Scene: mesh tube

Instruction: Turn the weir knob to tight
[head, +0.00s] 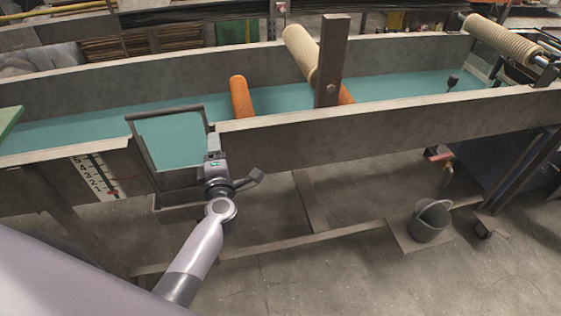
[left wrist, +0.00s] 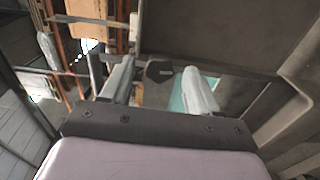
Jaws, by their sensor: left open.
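The weir (head: 165,111) is a dark frame in a notch of the channel's near wall, with teal showing inside it. My left gripper (head: 212,157) is at the weir's right side, just below the wall's top edge. In the left wrist view my left gripper (left wrist: 159,80) is open, its two pale fingers apart. A dark, angular piece that looks like the weir knob (left wrist: 159,71) shows between the fingertips. I cannot tell whether the fingers touch it or how it is turned. In the head view my gripper hides this spot. My right gripper is not in view.
The long channel (head: 380,125) with a teal bed crosses the view, with orange rollers (head: 241,97) and an upright post (head: 331,60). A scale plate (head: 95,178) is left of the weir. A bucket (head: 430,221) stands low at the right. Floor in front is mostly clear.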

